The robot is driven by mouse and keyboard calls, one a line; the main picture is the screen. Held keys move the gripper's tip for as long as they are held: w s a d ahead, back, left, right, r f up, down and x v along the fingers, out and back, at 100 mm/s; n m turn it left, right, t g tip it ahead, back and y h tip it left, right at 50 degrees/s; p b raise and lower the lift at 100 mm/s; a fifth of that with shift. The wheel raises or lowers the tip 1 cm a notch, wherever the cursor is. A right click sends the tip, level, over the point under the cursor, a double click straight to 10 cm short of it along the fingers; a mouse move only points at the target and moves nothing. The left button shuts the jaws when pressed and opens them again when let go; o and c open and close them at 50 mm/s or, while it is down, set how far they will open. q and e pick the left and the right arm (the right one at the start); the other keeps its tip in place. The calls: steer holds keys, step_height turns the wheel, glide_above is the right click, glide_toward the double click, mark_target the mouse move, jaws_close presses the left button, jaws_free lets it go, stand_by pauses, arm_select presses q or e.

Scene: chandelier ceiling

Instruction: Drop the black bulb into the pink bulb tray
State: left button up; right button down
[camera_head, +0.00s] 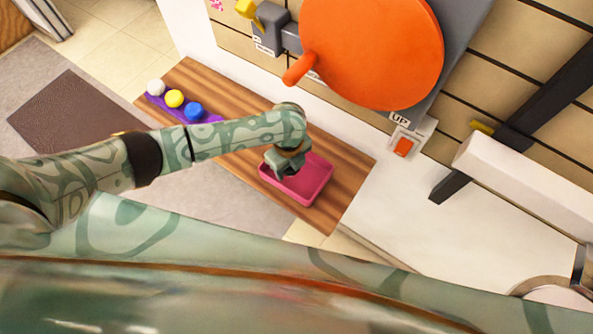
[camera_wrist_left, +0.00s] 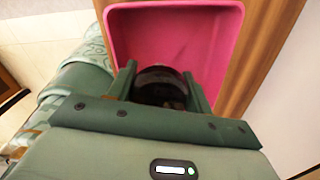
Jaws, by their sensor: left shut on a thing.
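The pink bulb tray (camera_head: 313,187) sits on the wooden shelf near its right end in the head view. Its pink interior also fills the top of the left wrist view (camera_wrist_left: 190,35). My left gripper (camera_head: 282,166) is over the tray's left part. In the left wrist view its two fingers (camera_wrist_left: 160,82) are shut on the dark round black bulb (camera_wrist_left: 160,86), seen against the tray. How high the bulb is above the tray floor is hard to tell. In the head view the bulb is hidden by the gripper. My right gripper is not in view.
A large orange disc (camera_head: 375,50) with a handle is on the wall above, near a red switch (camera_head: 403,147).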

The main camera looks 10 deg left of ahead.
arm_select(q)
steer(key=o, duration=1.1)
steer(key=shift+c, duration=0.2)
steer(key=shift+r, duration=0.1)
steer(key=shift+r, duration=0.3)
step_height(320, 180, up, 3)
steer(key=shift+r+p, duration=0.1)
steer(key=shift+p, duration=0.85)
steer(key=s+d+r+p, duration=0.2)
steer(key=s+r+p, duration=0.1)
steer(key=s, duration=0.3)
steer(key=s+d+r+p, duration=0.2)
steer(key=s+r+p, duration=0.1)
steer(key=s+r, duration=0.3)
steer(key=shift+s, duration=0.75)
